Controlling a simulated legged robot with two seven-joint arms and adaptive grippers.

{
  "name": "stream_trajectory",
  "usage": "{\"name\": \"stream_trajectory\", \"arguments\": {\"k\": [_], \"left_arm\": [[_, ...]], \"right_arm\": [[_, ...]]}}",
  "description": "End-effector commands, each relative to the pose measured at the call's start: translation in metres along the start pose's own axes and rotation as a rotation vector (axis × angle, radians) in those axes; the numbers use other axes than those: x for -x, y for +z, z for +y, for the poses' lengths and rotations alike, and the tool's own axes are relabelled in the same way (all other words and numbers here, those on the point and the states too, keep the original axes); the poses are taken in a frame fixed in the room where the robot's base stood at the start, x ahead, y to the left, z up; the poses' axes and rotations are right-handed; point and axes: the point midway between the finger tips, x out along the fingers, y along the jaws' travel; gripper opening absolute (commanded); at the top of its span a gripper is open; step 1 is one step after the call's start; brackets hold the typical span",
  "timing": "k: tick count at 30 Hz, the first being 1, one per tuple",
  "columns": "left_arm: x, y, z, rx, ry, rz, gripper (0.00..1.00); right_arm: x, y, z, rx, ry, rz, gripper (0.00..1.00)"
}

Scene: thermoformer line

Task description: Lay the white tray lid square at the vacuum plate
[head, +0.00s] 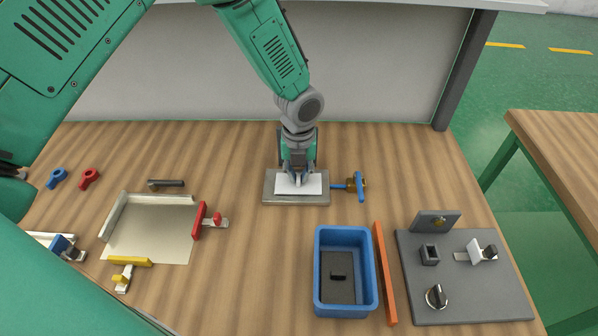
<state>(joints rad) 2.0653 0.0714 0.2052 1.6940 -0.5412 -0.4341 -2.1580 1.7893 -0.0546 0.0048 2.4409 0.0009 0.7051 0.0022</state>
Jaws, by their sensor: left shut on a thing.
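The white tray lid (312,186) is a small white sheet at the grey vacuum plate (296,201), in the middle of the table. My left gripper (298,181) comes down from above and is shut on the lid; its fingers hide part of the lid's middle and back edge. The lid's edges look about parallel to the plate's, with grey plate showing in front and at both sides. I cannot tell whether the lid rests flat on the plate or is just above it. My right gripper is not in view.
A blue-handled valve (360,186) sits at the plate's right side. A blue bin (318,275), an orange bar (384,272) and a grey fixture board (470,302) stand front right. A framed sheet with clamps (150,235) lies left. The wood between is clear.

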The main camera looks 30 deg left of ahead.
Motion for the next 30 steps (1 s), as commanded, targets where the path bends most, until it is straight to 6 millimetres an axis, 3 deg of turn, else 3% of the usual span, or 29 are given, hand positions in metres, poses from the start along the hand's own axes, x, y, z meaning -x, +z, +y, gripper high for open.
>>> {"name": "stream_trajectory", "arguments": {"k": [2,3,5,17,30], "left_arm": [[-0.002,0.0,0.0,0.0,0.0,0.0,0.0],[-0.002,0.0,0.0,0.0,0.0,0.0,0.16],[-0.002,0.0,0.0,0.0,-0.001,-0.001,0.33],[0.005,0.001,-0.001,0.0,-0.001,-0.002,0.33],[0.089,0.001,-0.002,-0.001,-0.002,-0.003,0.33]], "right_arm": [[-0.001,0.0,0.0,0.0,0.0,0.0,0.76],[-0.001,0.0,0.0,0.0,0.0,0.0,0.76],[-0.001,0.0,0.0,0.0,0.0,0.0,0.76],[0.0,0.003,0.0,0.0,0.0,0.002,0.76],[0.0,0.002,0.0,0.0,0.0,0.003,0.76]]}}
